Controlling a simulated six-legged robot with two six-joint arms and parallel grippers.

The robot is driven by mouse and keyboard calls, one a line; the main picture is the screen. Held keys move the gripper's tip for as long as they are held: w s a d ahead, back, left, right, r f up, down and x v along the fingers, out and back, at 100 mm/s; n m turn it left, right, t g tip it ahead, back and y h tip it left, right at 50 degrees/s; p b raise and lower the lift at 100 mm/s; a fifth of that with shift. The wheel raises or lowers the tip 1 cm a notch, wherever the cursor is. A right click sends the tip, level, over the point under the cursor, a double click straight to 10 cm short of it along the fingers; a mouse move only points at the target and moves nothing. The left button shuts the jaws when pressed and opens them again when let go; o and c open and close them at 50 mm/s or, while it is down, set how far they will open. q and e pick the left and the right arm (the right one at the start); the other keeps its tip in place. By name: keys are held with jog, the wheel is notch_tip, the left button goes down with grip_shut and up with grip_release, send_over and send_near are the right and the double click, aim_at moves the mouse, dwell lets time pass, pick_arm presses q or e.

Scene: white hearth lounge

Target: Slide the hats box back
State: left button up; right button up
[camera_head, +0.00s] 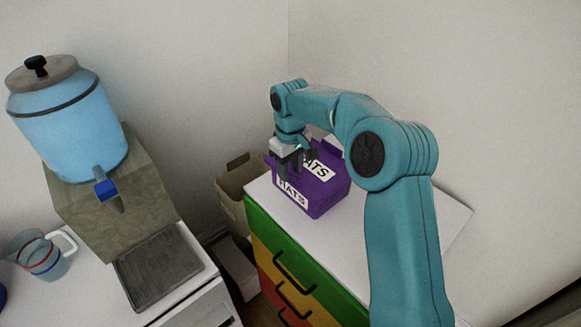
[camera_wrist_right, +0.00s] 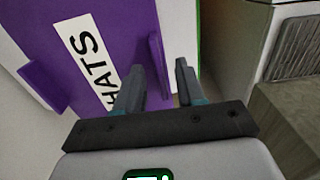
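The purple hats box (camera_head: 328,197) stands on the white top of a drawer cabinet (camera_head: 344,239), near the wall corner. It has white "HATS" labels on its lid and front. My right gripper (camera_head: 296,167) is over the box's near left edge, pointing down. In the right wrist view the box (camera_wrist_right: 105,12) fills the upper left. Its upright purple tab (camera_wrist_right: 157,65) shows between my two fingers (camera_wrist_right: 158,82), which stand apart with a gap visible to the right finger. I cannot tell whether the left finger touches the tab. My left gripper is not in view.
The cabinet has green, yellow and red drawers with black handles. A beige bin (camera_head: 238,183) stands left of it. Further left are a blue drink dispenser (camera_head: 75,130) on a stone-like block, a drip tray (camera_head: 160,272) and a glass mug (camera_head: 45,257). White walls close off the back.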

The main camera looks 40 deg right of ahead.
aim_at(322, 158)
grip_shut()
jog(key=shift+d, duration=0.1)
jog(key=shift+w+d+r+p, duration=0.15)
jog(key=shift+d+p, duration=0.85)
jog(key=shift+d, duration=0.5)
jog(key=shift+w+d+f+p, duration=0.1)
jog(key=shift+d+p, duration=0.9)
jog(key=shift+d, duration=0.45)
jog(key=shift+w+d+p, duration=0.15)
jog(key=shift+d+p, duration=1)
jog(key=shift+d, duration=0.2)
jog(key=shift+w+d+p, duration=0.1)
jog(key=shift+d+p, duration=1.05)
jog(key=shift+d, duration=0.45)
